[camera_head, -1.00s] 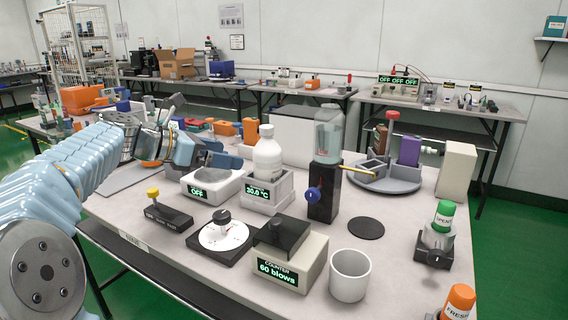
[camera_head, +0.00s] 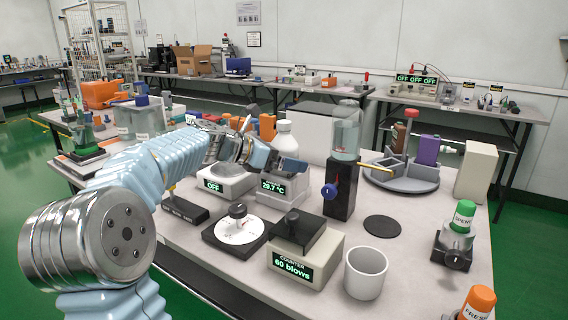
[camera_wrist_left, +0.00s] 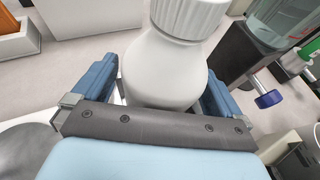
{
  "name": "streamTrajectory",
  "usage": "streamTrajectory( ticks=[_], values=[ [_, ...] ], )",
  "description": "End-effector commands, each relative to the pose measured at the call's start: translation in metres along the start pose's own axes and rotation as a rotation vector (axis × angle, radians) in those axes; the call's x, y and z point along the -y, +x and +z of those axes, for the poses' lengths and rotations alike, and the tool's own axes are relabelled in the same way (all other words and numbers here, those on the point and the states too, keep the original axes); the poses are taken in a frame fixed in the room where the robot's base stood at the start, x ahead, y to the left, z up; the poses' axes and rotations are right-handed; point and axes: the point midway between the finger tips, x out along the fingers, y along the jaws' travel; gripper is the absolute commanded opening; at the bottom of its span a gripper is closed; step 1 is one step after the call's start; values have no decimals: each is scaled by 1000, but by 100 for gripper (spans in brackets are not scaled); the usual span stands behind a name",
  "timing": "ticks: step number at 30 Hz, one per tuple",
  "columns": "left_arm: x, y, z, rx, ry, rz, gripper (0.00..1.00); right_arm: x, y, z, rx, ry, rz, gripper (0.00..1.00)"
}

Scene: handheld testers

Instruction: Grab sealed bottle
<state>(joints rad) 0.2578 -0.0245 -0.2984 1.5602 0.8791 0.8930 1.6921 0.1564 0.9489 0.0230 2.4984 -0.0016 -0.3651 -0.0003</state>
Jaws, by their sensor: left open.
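The white capped bottle (camera_head: 285,139) stands upright on the white unit (camera_head: 296,187) reading 29.7 °C, near the table's middle. My left gripper (camera_head: 284,163) reaches it from the left, at the bottle's lower body. In the left wrist view the bottle (camera_wrist_left: 165,68) is between the two blue fingers of my left gripper (camera_wrist_left: 160,88), which are open on either side. A small gap shows by the left finger; contact on the right cannot be told. The bottle's base is hidden. My right gripper is not in view.
A clear tank on a black stand with a blue knob (camera_head: 329,191) is close to the bottle's right. A white OFF unit (camera_head: 223,185) sits under my forearm. The dial plate (camera_head: 238,231), blow counter (camera_head: 303,261) and white cup (camera_head: 365,272) are in front.

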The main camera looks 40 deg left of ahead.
Motion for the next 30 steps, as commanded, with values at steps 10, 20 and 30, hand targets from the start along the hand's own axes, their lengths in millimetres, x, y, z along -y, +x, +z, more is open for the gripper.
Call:
streamTrajectory(
  ticks=[10,20,30],
  values=[
    [0,-1,0,0,0,0,62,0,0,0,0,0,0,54],
    [0,-1,1,2,0,1,27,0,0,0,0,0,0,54],
    [0,-7,16,4,3,1,27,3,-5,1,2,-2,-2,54]
  ],
)
